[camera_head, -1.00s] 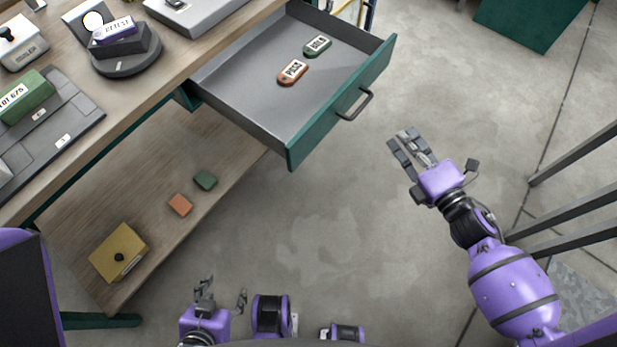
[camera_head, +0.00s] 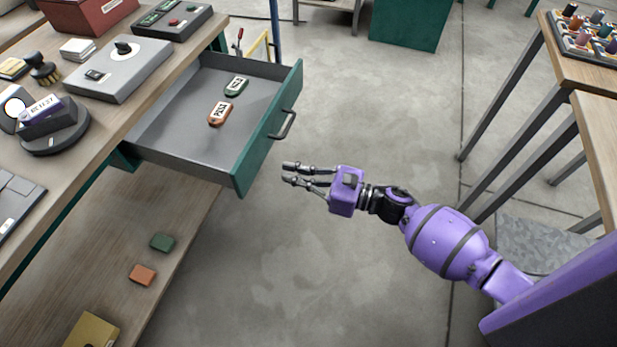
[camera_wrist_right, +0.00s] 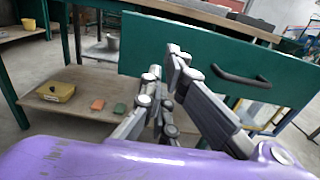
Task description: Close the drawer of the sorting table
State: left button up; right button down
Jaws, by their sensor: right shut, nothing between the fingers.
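The drawer (camera_head: 205,110) of the sorting table (camera_head: 145,85) is pulled open. It has a green front and a dark bar handle (camera_head: 284,124). My right gripper (camera_head: 287,174) is shut and empty, in front of the drawer front and nearer the camera than the handle. In the right wrist view the green drawer front (camera_wrist_right: 215,60) fills the upper middle, with the handle (camera_wrist_right: 240,77) to the right of the fingers (camera_wrist_right: 165,75). I cannot tell whether they touch it. My left gripper is not in view.
A lower shelf (camera_head: 185,215) holds a green block (camera_head: 162,242), an orange block (camera_head: 142,275) and a yellow box (camera_head: 92,331). Another table (camera_head: 590,75) stands at the right. The floor (camera_head: 330,280) between is clear.

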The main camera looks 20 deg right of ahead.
aim_at(252, 165)
jog(key=p+x, duration=0.1)
jog(key=x, duration=0.5)
jog(key=shift+w+r, duration=0.1)
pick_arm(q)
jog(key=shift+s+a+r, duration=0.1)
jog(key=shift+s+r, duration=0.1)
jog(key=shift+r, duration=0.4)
pick_arm(e)
jog(key=shift+w+a+f, duration=0.2)
jog(key=shift+w+a, duration=0.15)
jog(key=shift+a, duration=0.15)
